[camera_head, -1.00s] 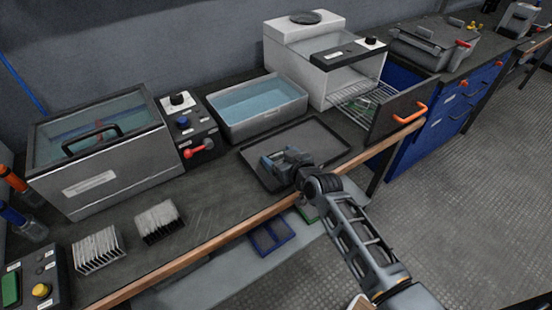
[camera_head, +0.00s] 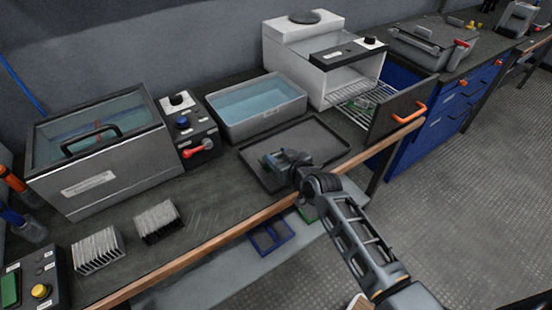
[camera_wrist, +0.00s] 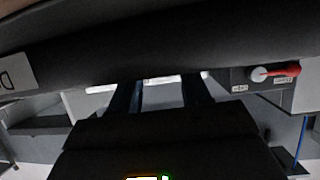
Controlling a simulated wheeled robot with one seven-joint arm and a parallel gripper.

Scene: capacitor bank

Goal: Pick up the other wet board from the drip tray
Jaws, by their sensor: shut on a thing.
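The dark, shallow drip tray (camera_head: 322,134) lies on the bench in the head view. My gripper (camera_head: 274,162) reaches over its near left part, pointing left and low. A small greenish sliver, seemingly the edge of the wet board (camera_head: 266,160), shows at the fingertips; my gripper is shut on it. The rest of the board is hidden by the gripper. In the wrist view my two dark fingers (camera_wrist: 160,92) show with a narrow gap between them, and the board is not clear there.
A basin of bluish liquid (camera_head: 255,108) stands behind the tray. A white oven (camera_head: 322,65) has its door (camera_head: 397,112) open, with a green item on its rack (camera_head: 362,100). A lidded tank (camera_head: 95,150) and two finned racks (camera_head: 97,250) are left. The bench's wooden edge runs in front.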

